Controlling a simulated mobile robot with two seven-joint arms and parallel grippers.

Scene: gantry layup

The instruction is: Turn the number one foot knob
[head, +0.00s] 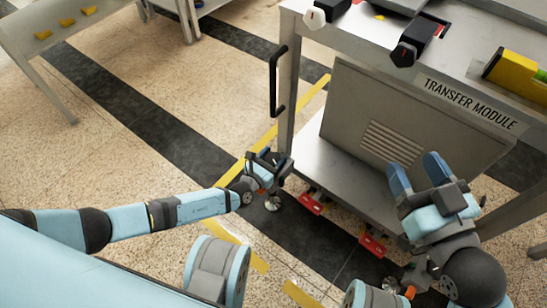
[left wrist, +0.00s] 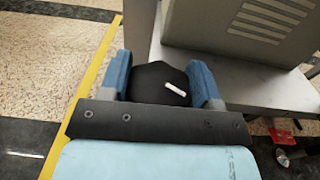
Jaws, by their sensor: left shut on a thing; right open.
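A black faceted knob (left wrist: 152,80) with a white line shows in the left wrist view, between the two blue fingers of my left gripper (left wrist: 160,66). The white line lies nearly sideways, sloping slightly down to the right. In the head view my left gripper (head: 268,168) is low beside the near left leg of the transfer module (head: 468,103), shut on the knob; the arm and fingers mostly hide the knob there. I see no number on it. My right gripper (head: 415,170) is open and empty in front of the module's lower panel.
Red parts (head: 311,204) sit low under the module's shelf, another (head: 373,245) further right. A black handle (head: 277,80) stands out from the module's left side. Floor at left is open.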

